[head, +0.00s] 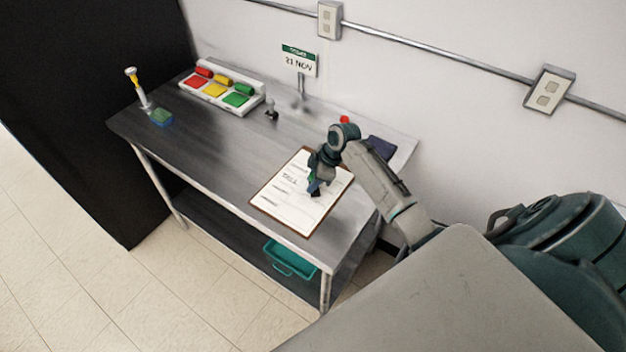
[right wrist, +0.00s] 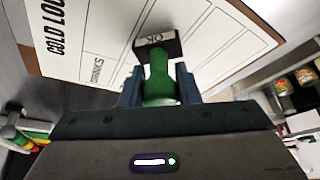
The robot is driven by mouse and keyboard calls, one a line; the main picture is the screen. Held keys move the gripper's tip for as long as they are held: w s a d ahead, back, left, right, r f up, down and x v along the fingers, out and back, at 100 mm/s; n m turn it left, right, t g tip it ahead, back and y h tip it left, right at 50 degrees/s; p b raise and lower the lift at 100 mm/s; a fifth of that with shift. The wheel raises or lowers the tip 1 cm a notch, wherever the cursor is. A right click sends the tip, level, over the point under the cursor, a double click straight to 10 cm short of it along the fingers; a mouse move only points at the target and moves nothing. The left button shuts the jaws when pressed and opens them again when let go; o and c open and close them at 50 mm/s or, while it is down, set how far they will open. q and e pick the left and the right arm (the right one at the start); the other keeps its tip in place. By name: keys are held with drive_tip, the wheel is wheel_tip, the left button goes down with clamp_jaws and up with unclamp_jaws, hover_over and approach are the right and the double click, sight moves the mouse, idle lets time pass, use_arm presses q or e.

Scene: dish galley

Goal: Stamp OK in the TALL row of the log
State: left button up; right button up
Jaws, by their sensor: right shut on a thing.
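The log is a paper sheet on a brown clipboard (head: 285,207) lying on the steel table. The word TALL shows on it near its left-middle, and other printed rows are partly covered. My right gripper (head: 315,186) is over the right-middle of the sheet. In the right wrist view my right gripper (right wrist: 158,88) is shut on a stamp with a green handle (right wrist: 159,68) and a dark block marked OK. The block is over the sheet (right wrist: 108,38); I cannot tell whether it touches. My left gripper is not in view.
A white tray (head: 243,107) with red, yellow and green pieces stands at the back left. A small dark-based object (head: 271,111) and a date sign (head: 299,60) are behind the log. A sponge (head: 160,118) is at far left. A teal bin (head: 291,261) sits below.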

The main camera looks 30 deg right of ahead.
drive_tip(key=shift+f, duration=0.4)
idle(1.2)
drive_tip(key=shift+r, duration=3.55)
drive_tip(key=shift+f, duration=0.1)
